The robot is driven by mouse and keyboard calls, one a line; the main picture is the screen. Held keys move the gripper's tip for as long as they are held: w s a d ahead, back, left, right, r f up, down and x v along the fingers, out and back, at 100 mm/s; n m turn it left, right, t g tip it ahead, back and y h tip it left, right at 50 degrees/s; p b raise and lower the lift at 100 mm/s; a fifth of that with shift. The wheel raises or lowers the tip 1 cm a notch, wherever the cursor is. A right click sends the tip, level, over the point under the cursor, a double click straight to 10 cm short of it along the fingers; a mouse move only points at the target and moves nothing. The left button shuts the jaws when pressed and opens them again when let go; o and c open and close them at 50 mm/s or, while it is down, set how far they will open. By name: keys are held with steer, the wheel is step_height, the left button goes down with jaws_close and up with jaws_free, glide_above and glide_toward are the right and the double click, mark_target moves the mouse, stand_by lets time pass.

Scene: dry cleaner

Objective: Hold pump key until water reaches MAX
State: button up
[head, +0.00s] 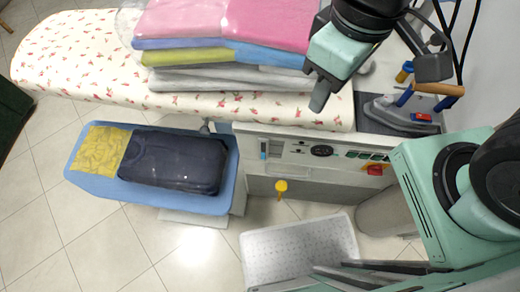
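The control panel (303,161) is on the front of the ironing unit. A narrow upright gauge (264,149) with blue in it is at the panel's left end. Its markings are too small to read. A row of small green keys (366,155) is at the right, next to a round black knob (321,151). I cannot read which key is the pump key. My gripper (319,96) hangs above the panel, over the ironing board's edge, apart from the keys. I see its fingers nearly edge-on, so whether they are open or shut is unclear.
Folded pink, blue and grey cloths (225,50) are stacked on the floral ironing board (65,50). An iron (405,115) stands at the right. A red switch (374,170) and yellow knob (281,187) project from the unit. A blue tray (90,183) holds folded clothes.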

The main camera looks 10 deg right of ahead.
jaws_close()
stand_by(1.7)
